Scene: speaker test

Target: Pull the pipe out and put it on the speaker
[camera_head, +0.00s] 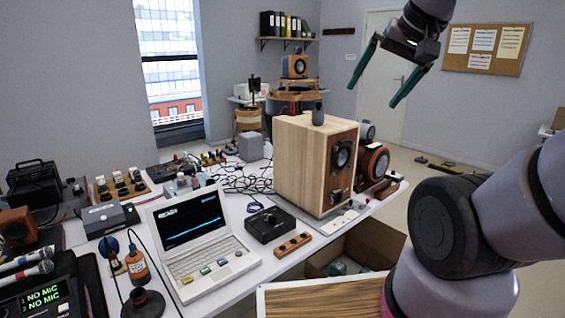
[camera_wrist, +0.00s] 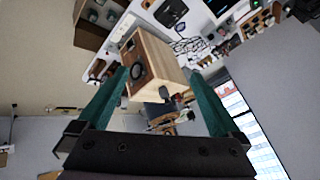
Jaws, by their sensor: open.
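The speaker (camera_head: 300,160) is a light wooden box standing on the table, its darker front with a round black driver facing right. It also shows in the wrist view (camera_wrist: 160,62), between my fingers but farther off. A short dark cylinder (camera_head: 318,114) stands upright on the speaker's top; I cannot tell whether it is the pipe. No other pipe can be made out clearly. My gripper (camera_head: 372,96) is open and empty, in the air above and to the right of the speaker. Its two green fingers also show spread in the wrist view (camera_wrist: 158,75).
A white laptop (camera_head: 200,240), a black box (camera_head: 270,225) and a small wooden strip (camera_head: 292,244) lie left of and before the speaker. Cables (camera_head: 240,178) tangle behind. A round-faced device (camera_head: 375,163) stands close to its right. An open cardboard box (camera_head: 370,240) is below the table edge.

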